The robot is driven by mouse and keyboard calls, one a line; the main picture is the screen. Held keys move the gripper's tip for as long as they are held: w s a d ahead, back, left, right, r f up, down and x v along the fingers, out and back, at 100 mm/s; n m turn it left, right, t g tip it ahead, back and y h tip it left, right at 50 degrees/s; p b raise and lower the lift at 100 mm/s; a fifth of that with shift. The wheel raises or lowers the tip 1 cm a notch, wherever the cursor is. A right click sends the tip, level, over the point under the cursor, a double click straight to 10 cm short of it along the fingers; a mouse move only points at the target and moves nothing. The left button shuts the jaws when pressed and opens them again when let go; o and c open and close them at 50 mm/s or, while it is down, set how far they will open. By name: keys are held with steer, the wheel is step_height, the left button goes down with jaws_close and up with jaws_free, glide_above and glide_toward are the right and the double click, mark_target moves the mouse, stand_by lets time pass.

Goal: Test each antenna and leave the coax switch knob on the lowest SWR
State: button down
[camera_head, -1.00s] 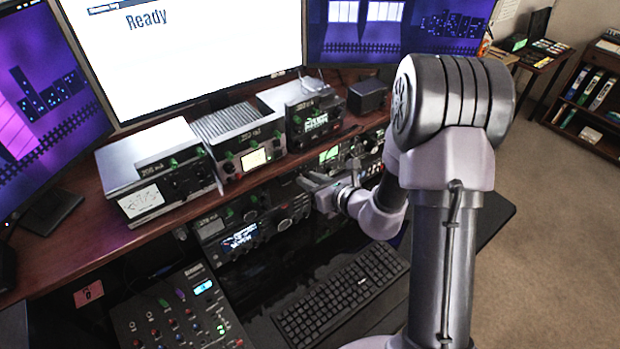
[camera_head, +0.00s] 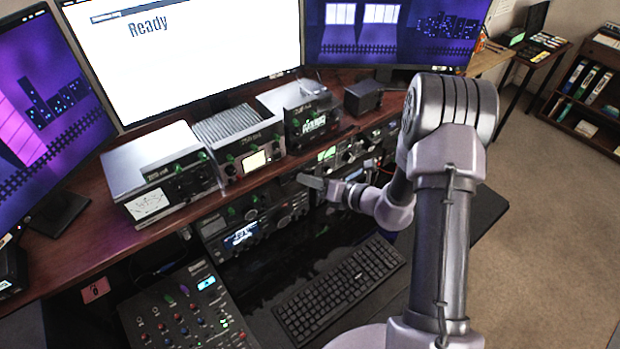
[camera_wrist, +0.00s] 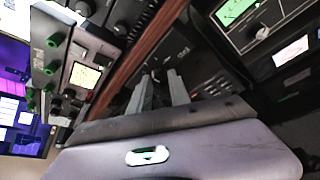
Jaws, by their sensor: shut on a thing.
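My gripper (camera_head: 318,184) is at the dark equipment row under the shelf, right of a radio with a blue-lit display (camera_head: 243,234). In the wrist view its two fingers (camera_wrist: 161,82) reach to a black panel (camera_wrist: 200,72). They are closed around a small dark knob (camera_wrist: 155,92), mostly hidden between them; its pointer direction cannot be read. To the right in the wrist view are a green-lit meter (camera_wrist: 234,10) and a white-lit meter (camera_wrist: 290,51); their readings are too small to tell. The big monitor (camera_head: 200,60) shows "Ready".
Several radios with green knobs stand on the wooden shelf (camera_head: 100,235) above, including a silver one (camera_head: 155,165). A keyboard (camera_head: 338,287) and a mixer (camera_head: 185,310) lie below. The shelf edge (camera_wrist: 140,62) runs close beside my fingers.

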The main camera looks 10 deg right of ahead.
stand_by(0.4)
steer(key=c, duration=1.2)
jaws_free()
steer(key=p+v, duration=0.1)
steer(key=v, duration=1.6)
steer(key=shift+s+d+p, duration=0.2)
steer(key=shift+p, duration=0.2)
jaws_close()
steer(key=shift+w, duration=0.1)
